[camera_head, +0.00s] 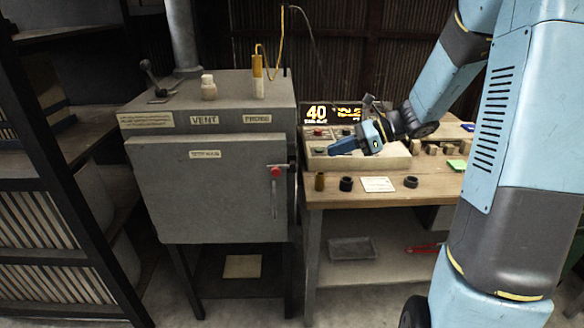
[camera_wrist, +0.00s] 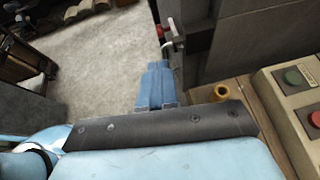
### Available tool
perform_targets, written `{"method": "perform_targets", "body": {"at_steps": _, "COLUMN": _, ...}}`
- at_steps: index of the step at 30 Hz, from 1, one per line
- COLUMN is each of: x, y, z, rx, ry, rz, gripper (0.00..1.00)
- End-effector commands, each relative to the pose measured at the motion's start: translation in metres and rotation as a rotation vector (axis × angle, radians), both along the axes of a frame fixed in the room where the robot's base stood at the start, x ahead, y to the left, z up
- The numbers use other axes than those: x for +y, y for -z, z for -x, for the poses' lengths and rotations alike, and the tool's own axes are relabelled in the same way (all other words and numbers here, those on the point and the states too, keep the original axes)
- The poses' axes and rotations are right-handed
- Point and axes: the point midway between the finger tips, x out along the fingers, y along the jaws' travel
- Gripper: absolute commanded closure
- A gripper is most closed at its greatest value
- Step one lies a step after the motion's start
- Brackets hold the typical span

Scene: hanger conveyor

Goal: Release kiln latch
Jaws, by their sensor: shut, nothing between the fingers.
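The grey kiln (camera_head: 210,185) stands left of the workbench with its front door closed. Its latch (camera_head: 276,172) is at the right edge of the door, with a red knob on top and a lever hanging down. In the wrist view the latch (camera_wrist: 170,38) shows beyond my fingertips, with its red part at the upper left of a dark bracket. My gripper (camera_head: 345,146) is shut and empty. It is above the bench's control box, right of the latch and apart from it. The closed blue fingers of my gripper (camera_wrist: 157,84) also show in the wrist view.
The control box (camera_head: 355,158) with buttons sits on the workbench (camera_head: 350,198), below a lit display (camera_head: 333,114). Small cylinders (camera_head: 346,184) and a white card (camera_head: 378,184) lie along the front edge. A dark shelf rack (camera_head: 60,160) stands left. Floor is clear before the kiln.

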Motion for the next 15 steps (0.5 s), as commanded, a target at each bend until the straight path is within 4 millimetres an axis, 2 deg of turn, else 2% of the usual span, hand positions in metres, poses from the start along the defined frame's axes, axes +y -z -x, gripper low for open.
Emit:
{"method": "perform_targets", "body": {"at_steps": 8, "x": 0.011, "y": 0.006, "z": -0.001, "rx": 0.0, "ry": -0.004, "rz": 0.001, "gripper": 1.0}}
{"method": "perform_targets", "body": {"at_steps": 15, "x": 0.047, "y": 0.024, "z": -0.006, "rx": 0.001, "ry": -0.005, "rz": 0.001, "gripper": 1.0}}
